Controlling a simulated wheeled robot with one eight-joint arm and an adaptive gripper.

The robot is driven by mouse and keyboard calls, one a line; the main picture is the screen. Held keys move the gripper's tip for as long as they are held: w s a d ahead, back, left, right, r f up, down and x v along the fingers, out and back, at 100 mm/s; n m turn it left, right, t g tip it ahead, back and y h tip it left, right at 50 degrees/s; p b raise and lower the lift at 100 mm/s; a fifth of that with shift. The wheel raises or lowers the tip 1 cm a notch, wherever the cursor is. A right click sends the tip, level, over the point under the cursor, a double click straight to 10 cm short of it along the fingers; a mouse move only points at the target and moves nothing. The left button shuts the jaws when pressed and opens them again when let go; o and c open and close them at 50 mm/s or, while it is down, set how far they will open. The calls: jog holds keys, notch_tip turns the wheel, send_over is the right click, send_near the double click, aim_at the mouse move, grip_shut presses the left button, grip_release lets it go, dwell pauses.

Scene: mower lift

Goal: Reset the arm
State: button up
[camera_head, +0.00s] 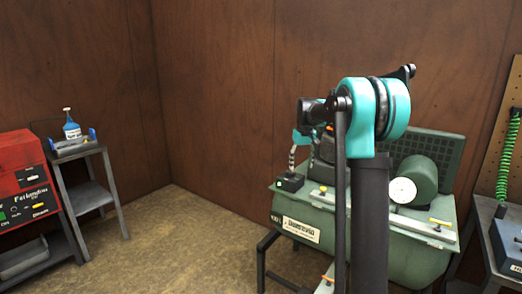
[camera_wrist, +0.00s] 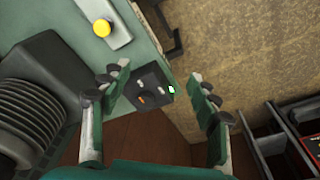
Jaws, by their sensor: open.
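My arm rises in front of the green machine (camera_head: 330,232) in the head view, with its teal joint at the top. My gripper (camera_wrist: 160,72) is open in the wrist view, its two fingers spread apart with nothing held between them. It points down over a small black control box (camera_wrist: 149,87) with an orange mark and a green light. The box also shows in the head view (camera_head: 289,182), on the machine's left corner. The gripper's end is small and partly hidden behind my arm in the head view. I cannot tell its exact height above the box.
A dark ribbed part (camera_wrist: 28,112) lies left of my fingers. A red unit (camera_head: 28,180) and a stand with a blue spray bottle (camera_head: 71,129) are at left. Open floor (camera_head: 185,235) lies between.

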jog(key=s+f+m, duration=0.1)
jog(key=s+f, duration=0.5)
jog(key=s, duration=0.7)
jog(key=s+d+f+t, duration=0.1)
jog(key=s+f, duration=0.6)
jog(key=s, duration=0.7)
jog(key=s+d+f+m+t, duration=0.1)
jog(key=s+f, duration=0.5)
jog(key=s, duration=0.7)
jog(key=shift+s+f+m, duration=0.3)
jog(key=shift+s, duration=0.05)
